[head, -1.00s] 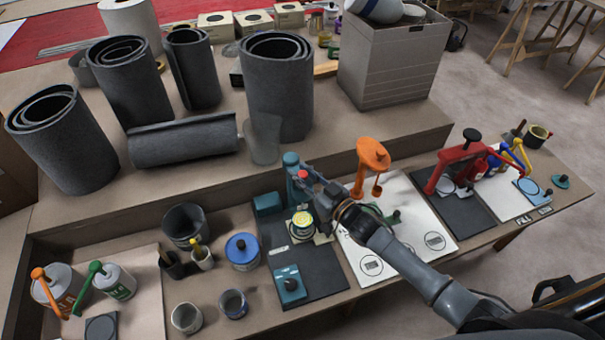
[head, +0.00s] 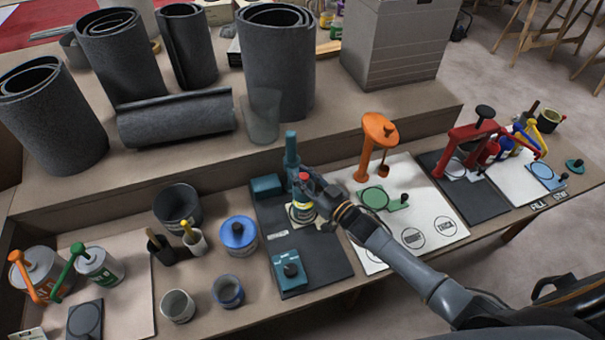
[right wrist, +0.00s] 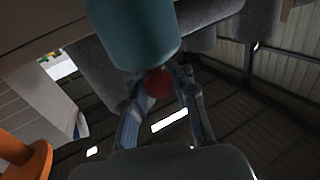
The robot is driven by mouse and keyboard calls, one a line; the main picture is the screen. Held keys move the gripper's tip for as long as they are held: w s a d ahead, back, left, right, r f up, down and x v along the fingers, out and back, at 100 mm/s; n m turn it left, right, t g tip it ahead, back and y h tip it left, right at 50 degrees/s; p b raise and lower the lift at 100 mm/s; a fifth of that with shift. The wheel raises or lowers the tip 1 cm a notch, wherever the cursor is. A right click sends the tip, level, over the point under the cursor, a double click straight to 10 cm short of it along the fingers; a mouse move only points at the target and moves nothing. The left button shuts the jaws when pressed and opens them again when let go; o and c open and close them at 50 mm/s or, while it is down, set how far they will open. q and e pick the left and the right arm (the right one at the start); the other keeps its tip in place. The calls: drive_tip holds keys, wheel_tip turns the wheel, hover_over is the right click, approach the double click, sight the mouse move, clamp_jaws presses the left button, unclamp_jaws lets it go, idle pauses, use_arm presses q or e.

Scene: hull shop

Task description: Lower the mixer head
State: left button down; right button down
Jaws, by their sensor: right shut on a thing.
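The mixer is a teal stand with an upright column (head: 291,150) on a dark mat. Its head, with a red knob (head: 304,177), is low on the column, just over a small can (head: 302,212) with a yellow band. My right gripper (head: 308,183) comes in from the right and is shut on the red knob. In the right wrist view the red knob (right wrist: 158,82) sits between the fingers, below the teal head (right wrist: 135,30). My gripper partly hides the head, so I cannot tell whether it touches the can. My left gripper is not in view.
An orange stand (head: 376,140) is close right of my gripper, on a white board. A red press (head: 470,140) stands farther right. Grey rolls stand on the raised shelf behind.

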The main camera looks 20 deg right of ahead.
drive_tip(key=shift+s+f, duration=0.25)
drive_tip(key=shift+f, duration=0.25)
drive_tip(key=c, duration=1.4)
unclamp_jaws()
drive_tip(key=shift+f, duration=0.1)
drive_tip(key=o, duration=0.3)
drive_tip(key=shift+d, duration=0.1)
drive_tip(key=shift+r, duration=0.3)
drive_tip(key=v, duration=1.2)
